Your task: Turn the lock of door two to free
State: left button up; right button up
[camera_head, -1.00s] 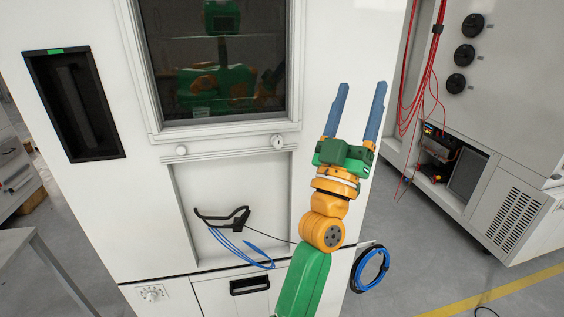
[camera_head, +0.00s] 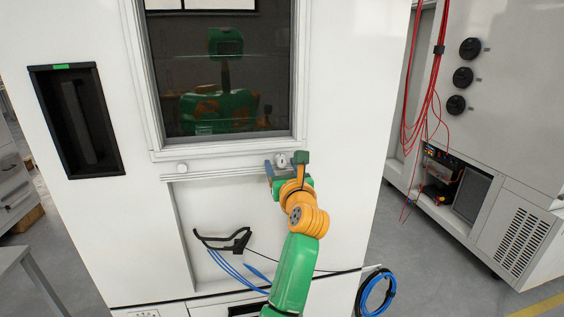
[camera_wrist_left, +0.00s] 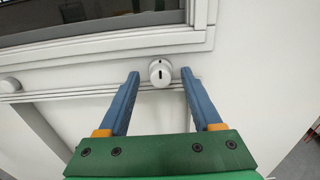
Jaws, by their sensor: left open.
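A small round white lock knob (camera_head: 281,159) sits on the cabinet front, just below the window's lower right corner. In the left wrist view the lock (camera_wrist_left: 160,71) shows a dark slot that stands about upright. My left gripper (camera_head: 285,163) is open, with its blue fingers pointing at the cabinet on either side of the lock. In the left wrist view the fingertips lie left and right of the knob, with a gap on each side. I cannot tell how far the tips are from the panel. No door number is readable. My right gripper is not in view.
A second round knob (camera_head: 182,168) sits at the left under the window (camera_head: 222,80). A coiled blue cable (camera_head: 375,293) hangs at the right. Another cabinet (camera_head: 520,130) with red cables stands further right.

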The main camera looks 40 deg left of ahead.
pick_arm(q)
jog(key=shift+d, duration=0.2)
jog(key=shift+s+r, duration=0.1)
grip_shut()
jog(key=shift+f+n+b, duration=0.25)
jog(key=shift+n+b, duration=0.25)
jog(key=shift+b, duration=0.3)
jog(key=shift+r, duration=0.25)
grip_release()
jog(key=b+v, duration=0.3)
jog(key=v, duration=0.4)
jog(key=shift+a+f, duration=0.1)
jog(key=shift+f, duration=0.05)
